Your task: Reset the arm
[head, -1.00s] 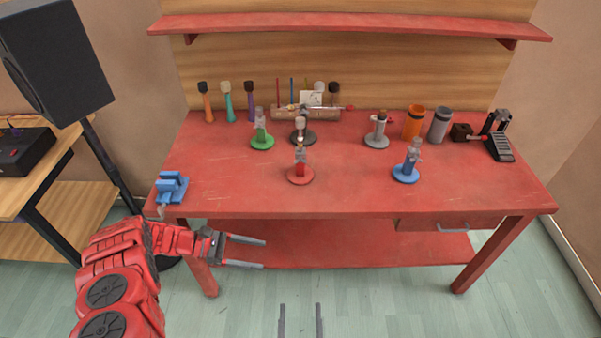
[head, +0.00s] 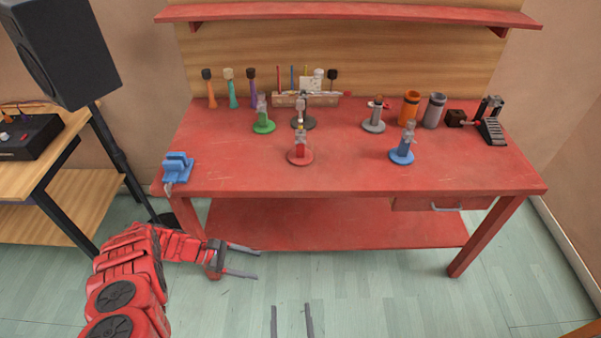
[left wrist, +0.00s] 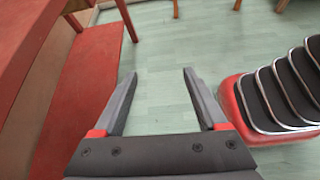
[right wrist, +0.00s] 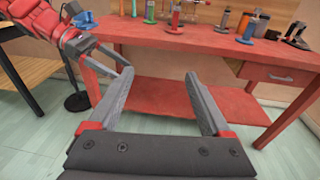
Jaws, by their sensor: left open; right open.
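My left gripper (head: 243,262) is open and empty, in front of the red workbench and below its top, pointing right. In the left wrist view its two fingers (left wrist: 157,100) stand apart over the pale green floor. My right gripper (head: 291,320) shows only its fingertips at the bottom of the head view. In the right wrist view its fingers (right wrist: 160,98) are spread and empty, facing the bench. Neither gripper touches anything.
The red workbench (head: 350,178) holds several coloured stands, cups, a blue clamp (head: 177,168) and a black pedal (head: 491,130). A speaker (head: 65,50) on a pole stands left. Stacked red and black chairs (left wrist: 285,95) show in the left wrist view. Floor between is clear.

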